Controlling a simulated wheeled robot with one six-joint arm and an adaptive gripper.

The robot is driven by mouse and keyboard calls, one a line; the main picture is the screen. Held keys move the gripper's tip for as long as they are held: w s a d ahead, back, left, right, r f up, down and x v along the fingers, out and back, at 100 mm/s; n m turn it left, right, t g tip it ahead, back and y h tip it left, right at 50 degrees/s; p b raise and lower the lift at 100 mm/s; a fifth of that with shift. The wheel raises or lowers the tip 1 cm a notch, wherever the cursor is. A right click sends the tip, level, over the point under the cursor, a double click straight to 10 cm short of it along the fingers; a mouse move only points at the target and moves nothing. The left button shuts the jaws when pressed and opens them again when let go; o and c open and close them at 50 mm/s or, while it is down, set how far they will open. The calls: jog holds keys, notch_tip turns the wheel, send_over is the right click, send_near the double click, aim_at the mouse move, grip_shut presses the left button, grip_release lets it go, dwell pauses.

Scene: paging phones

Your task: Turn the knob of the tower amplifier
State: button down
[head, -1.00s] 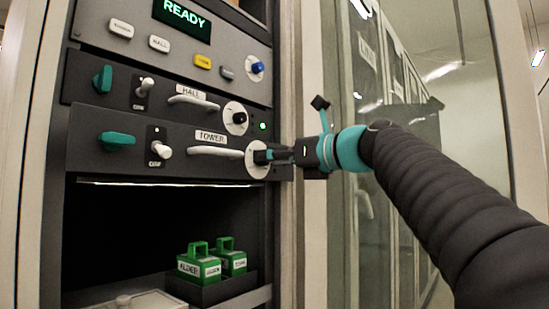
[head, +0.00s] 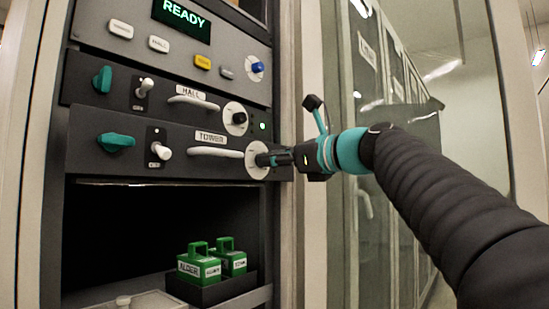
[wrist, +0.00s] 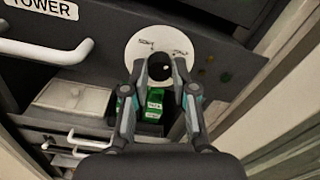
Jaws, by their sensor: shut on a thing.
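The tower amplifier (head: 178,140) is the lower dark panel of the rack, labelled TOWER, with a white handle (head: 215,152) and a round white dial (head: 250,168) at its right end. In the wrist view the black knob (wrist: 158,69) sits in the middle of the white dial (wrist: 138,48), with small markings above it. My gripper (head: 268,159) reaches in from the right, and its fingers are closed around the knob. In the wrist view the two fingertips (wrist: 160,71) are on either side of the knob. The knob is mostly hidden by the fingers in the head view.
The HALL amplifier (head: 160,92) is just above, with its own dial. The top panel shows a READY display (head: 182,17). Green blocks (head: 200,265) with handles stand in a dark tray in the bay below. A glass-door frame (head: 312,230) is close on the right.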

jog(key=shift+f+n+g+y+b, duration=0.15)
jog(key=shift+n+b, duration=0.9)
jog(key=shift+n, duration=4.4)
jog(key=shift+f+n+g+y+b, duration=0.15)
jog(key=shift+n+b, duration=0.95)
jog(key=shift+n, duration=4.3)
jog(key=shift+n+g+b, duration=0.2)
jog(key=shift+n+b, duration=0.85)
jog(key=shift+n, duration=4.4)
jog(key=shift+w+d, duration=0.1)
jog(key=c, duration=0.9)
grip_release()
